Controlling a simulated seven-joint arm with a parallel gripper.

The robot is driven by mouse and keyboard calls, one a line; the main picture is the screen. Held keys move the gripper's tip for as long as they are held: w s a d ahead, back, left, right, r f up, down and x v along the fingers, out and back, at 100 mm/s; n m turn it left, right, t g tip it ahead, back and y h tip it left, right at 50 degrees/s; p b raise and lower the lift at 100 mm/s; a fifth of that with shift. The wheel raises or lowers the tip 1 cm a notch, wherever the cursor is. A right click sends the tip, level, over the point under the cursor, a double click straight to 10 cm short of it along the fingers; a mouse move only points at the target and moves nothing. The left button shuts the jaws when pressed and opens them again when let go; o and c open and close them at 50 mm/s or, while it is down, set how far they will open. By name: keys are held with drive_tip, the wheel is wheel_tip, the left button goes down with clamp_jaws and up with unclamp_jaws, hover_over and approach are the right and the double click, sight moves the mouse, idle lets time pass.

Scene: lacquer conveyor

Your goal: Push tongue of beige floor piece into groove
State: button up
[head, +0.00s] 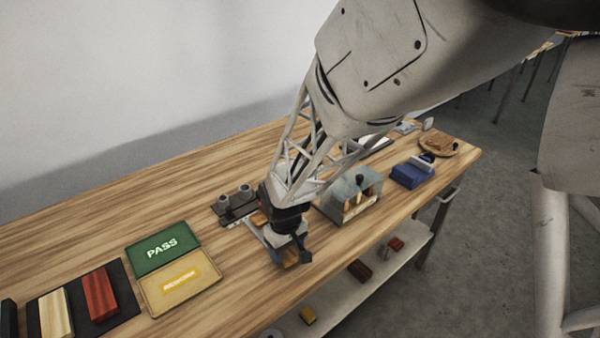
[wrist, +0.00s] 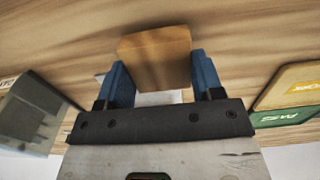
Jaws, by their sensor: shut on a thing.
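In the wrist view the beige floor piece (wrist: 155,62) sits between the two blue fingers of my gripper (wrist: 163,82), which is shut on it. In the head view my gripper (head: 290,258) is low over the table near its front edge, and only a small part of the piece (head: 289,260) shows. A dark fixture with grey knobs (head: 236,204) stands just behind and left of my gripper. A small tan piece (head: 259,218) shows beside it, partly hidden by my wrist. I cannot make out the tongue or the groove.
A green PASS mat (head: 163,248) and a yellow mat (head: 180,283) lie to the left. A dark board with wood samples (head: 82,303) lies farther left. A glassy box (head: 352,195) and a blue block (head: 411,175) stand to the right. The wooden table's front edge is close.

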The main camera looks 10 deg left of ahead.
drive_tip(key=shift+w+d+f, duration=0.25)
drive_tip(key=shift+w, duration=0.55)
drive_tip(key=shift+w+d+f, duration=0.25)
drive_tip(key=shift+w, duration=0.5)
drive_tip(key=shift+w+d+f, duration=0.25)
drive_tip(key=shift+w, duration=0.55)
drive_tip(key=shift+w+a, duration=0.1)
drive_tip(key=shift+a, duration=0.05)
drive_tip(key=shift+w+a, duration=1.9)
drive_tip(key=shift+w+a, duration=0.8)
drive_tip(key=o, duration=1)
drive_tip(key=shift+r, duration=3.9)
